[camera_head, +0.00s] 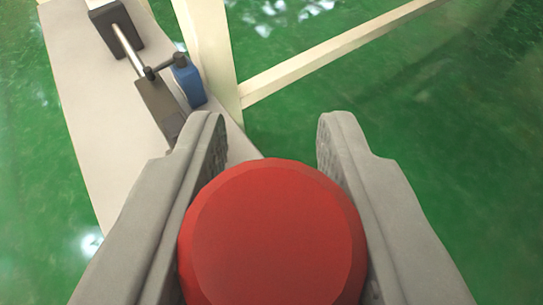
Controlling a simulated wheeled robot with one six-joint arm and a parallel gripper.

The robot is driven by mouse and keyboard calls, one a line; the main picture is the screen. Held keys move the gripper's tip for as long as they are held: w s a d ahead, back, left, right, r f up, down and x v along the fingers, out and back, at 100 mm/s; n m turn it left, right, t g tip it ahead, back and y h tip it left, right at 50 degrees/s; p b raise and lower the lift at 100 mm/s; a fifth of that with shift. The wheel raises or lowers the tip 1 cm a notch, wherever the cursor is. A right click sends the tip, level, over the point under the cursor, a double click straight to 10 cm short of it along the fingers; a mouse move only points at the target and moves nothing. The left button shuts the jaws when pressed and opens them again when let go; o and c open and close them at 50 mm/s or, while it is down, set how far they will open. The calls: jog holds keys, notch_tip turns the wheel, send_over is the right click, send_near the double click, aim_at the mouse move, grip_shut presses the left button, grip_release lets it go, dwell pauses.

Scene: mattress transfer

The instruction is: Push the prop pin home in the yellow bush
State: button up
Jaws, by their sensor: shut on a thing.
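My gripper (268,135) has its two grey fingers closed on the sides of a round red knob (275,235). The knob fills the space between the fingers at the bottom middle of the view. It may be the head of the prop pin, but its shaft is hidden behind the knob. I see no yellow bush in this view.
A pale grey surface (75,75) runs down the left. On it are a dark block with a metal rod (128,48) and a small blue block (188,82). A cream post (208,40) and bar (335,55) stand beyond. The green floor (460,110) is clear on the right.

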jog(key=shift+f, duration=1.5)
jog(key=shift+f, duration=4.1)
dwell(0.5)
jog(key=o, duration=1.2)
jog(key=shift+c, duration=0.2)
jog(key=shift+s, duration=0.1)
jog(key=v, duration=1.7)
jog(key=shift+s, duration=0.15)
